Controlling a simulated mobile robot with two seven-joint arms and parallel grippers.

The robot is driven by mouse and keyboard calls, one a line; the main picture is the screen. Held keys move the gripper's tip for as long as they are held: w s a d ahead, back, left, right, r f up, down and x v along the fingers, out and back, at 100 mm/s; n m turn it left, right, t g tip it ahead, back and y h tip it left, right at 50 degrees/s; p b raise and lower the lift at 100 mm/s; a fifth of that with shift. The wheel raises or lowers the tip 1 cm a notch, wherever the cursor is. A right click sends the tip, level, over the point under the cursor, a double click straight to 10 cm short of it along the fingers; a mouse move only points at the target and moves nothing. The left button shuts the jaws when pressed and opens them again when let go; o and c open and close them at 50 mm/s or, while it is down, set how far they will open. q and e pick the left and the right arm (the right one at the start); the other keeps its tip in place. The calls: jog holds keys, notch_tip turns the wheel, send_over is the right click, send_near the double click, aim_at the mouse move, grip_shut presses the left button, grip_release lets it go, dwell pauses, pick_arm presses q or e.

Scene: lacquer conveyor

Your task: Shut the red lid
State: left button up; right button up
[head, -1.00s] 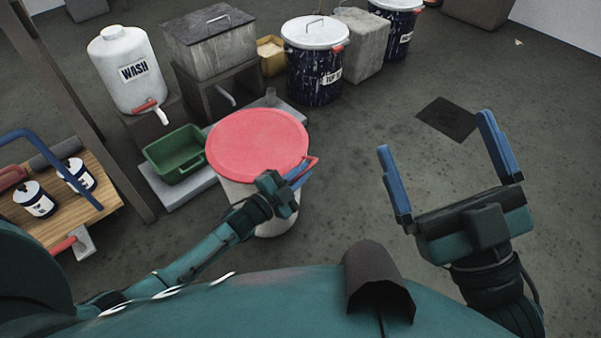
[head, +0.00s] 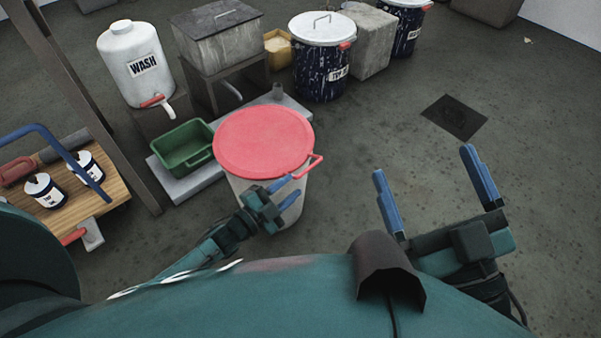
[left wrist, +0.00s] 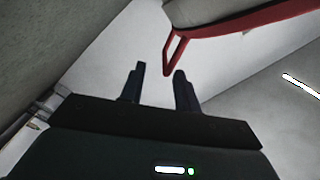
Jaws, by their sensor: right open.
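The red lid (head: 263,140) lies flat over the mouth of a pale grey bin (head: 240,187), with no gap that I can see. Its red loop handle (head: 314,167) sticks out at the right; it also shows in the left wrist view (left wrist: 174,52). My left gripper (head: 293,186) is open and empty beside the bin, just below the handle and apart from it. In the left wrist view my left fingers (left wrist: 158,76) stand apart with nothing between them. My right gripper (head: 423,162) is open and empty over bare floor at the right.
A green tub (head: 184,147) stands on a pale slab left of the bin. A white WASH tank (head: 135,65), a lidded grey box (head: 215,40) and a dark blue drum (head: 319,70) stand behind. A wooden cart (head: 105,190) with cans is at left.

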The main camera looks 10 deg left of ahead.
pick_arm(q)
jog(key=p+v, duration=0.1)
jog(key=v, duration=0.6)
jog(key=shift+p, duration=0.35)
pick_arm(e)
jog(key=shift+s+f+m+g+h, duration=0.35)
jog(key=shift+f+m+g+h, duration=0.15)
jog(key=shift+f, duration=0.25)
pick_arm(q)
jog(key=shift+s+a, duration=0.1)
